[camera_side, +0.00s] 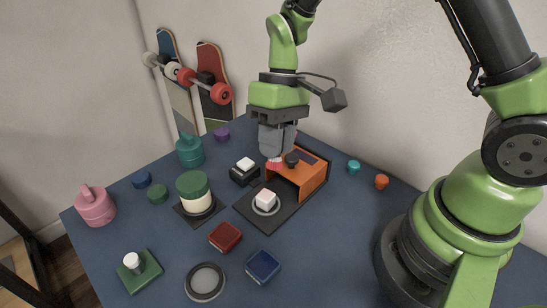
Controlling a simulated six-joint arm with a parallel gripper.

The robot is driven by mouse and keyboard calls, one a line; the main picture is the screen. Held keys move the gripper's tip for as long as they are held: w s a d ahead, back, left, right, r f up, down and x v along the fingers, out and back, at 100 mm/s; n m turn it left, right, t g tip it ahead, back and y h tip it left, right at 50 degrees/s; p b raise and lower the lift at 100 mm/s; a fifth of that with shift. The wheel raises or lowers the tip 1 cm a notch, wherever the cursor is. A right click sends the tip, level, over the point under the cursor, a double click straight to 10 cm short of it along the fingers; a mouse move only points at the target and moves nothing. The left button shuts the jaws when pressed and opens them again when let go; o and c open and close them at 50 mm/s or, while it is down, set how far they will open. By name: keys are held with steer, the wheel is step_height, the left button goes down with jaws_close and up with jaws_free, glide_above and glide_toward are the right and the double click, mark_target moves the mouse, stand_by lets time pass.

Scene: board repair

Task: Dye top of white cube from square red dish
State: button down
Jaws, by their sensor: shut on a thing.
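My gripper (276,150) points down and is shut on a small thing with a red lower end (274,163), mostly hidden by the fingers. One white cube (265,198) sits in a grey ring on a black plate, in front of an orange housing. Another white block (246,163) sits on a small black stand, left of my gripper; I cannot tell which is the task's cube. The square red dish (225,237) lies at the front middle of the table, apart from my gripper.
The orange housing (313,178) with a black knob is close to my gripper's right. A square blue dish (263,266), a round grey ring (205,281), a green-lidded jar (195,193) and a pink bottle (95,206) stand around. Skateboards (212,85) lean behind the table.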

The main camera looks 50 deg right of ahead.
steer(key=shift+f, duration=0.35)
